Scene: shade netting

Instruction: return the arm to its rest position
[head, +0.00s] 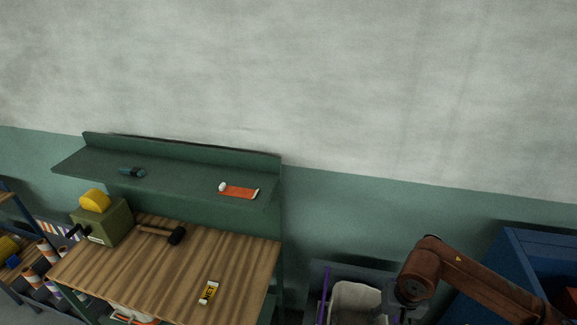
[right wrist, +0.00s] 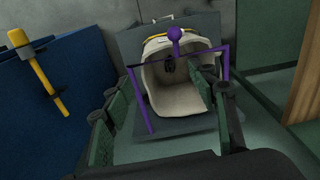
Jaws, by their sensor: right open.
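My right arm (head: 455,272), rust-brown, reaches in from the lower right in the head view, its wrist near the bottom edge. My right gripper (right wrist: 160,88) shows in the right wrist view with its dark green fingers spread apart. No object is clamped between them. Beyond the fingers lies a whitish hollow thing (right wrist: 185,98) with a purple frame (right wrist: 225,104) and a purple knob around it. The whitish thing also shows in the head view (head: 354,300), beside my wrist. I cannot tell the gap between them. My left gripper is in neither view.
A wooden workbench (head: 165,262) bears a hammer (head: 160,234), a yellow-labelled item (head: 208,292) and an olive box (head: 103,222). A green shelf (head: 180,176) stands above it. A blue cabinet (head: 505,262) is close to my right arm; a yellow-handled tool (right wrist: 38,72) hangs on blue.

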